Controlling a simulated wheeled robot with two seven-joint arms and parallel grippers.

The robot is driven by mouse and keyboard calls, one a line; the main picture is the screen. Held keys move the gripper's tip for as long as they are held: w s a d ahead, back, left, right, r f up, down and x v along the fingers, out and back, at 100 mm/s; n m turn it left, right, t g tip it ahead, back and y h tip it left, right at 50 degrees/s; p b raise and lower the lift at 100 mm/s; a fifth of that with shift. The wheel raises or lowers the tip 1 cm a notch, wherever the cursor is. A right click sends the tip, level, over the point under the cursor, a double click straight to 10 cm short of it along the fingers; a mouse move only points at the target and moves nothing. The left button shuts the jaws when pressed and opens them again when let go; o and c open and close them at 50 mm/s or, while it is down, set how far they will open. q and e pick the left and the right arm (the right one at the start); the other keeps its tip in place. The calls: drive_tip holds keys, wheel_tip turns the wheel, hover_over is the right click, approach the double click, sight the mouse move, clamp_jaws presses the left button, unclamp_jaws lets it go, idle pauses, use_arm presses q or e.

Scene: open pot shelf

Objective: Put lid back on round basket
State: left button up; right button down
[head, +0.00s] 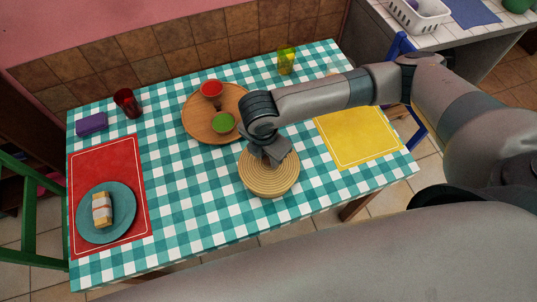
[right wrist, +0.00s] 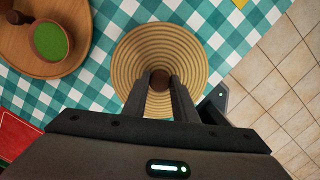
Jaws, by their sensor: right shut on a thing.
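The round basket (head: 270,187) is pale woven straw and stands near the front middle of the checked table. Its lid (head: 288,166) is a ringed straw disc over the basket; the lid also shows in the right wrist view (right wrist: 137,55), with a dark brown knob (right wrist: 160,79) at its centre. My right gripper (head: 273,160) points down over the lid, and its fingers are shut on the knob. The lid looks level and about centred. I cannot tell whether it touches the basket rim or hangs just above it. My left gripper is not in view.
A round wooden tray (head: 196,126) with a red bowl (head: 211,88) and a green-filled bowl (head: 223,123) stands behind left. A yellow placemat (head: 358,138) lies to the right. A teal plate (head: 92,226) sits on a red placemat (head: 132,165) at left. The cloth left of the basket is clear.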

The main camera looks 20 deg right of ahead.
drive_tip(key=shift+p, duration=0.3)
idle(0.6)
drive_tip(key=c, duration=0.9)
unclamp_jaws()
drive_tip(key=shift+r+p, duration=3.55)
drive_tip(key=shift+p, duration=0.4)
drive_tip(key=shift+c, duration=0.5)
clamp_jaws()
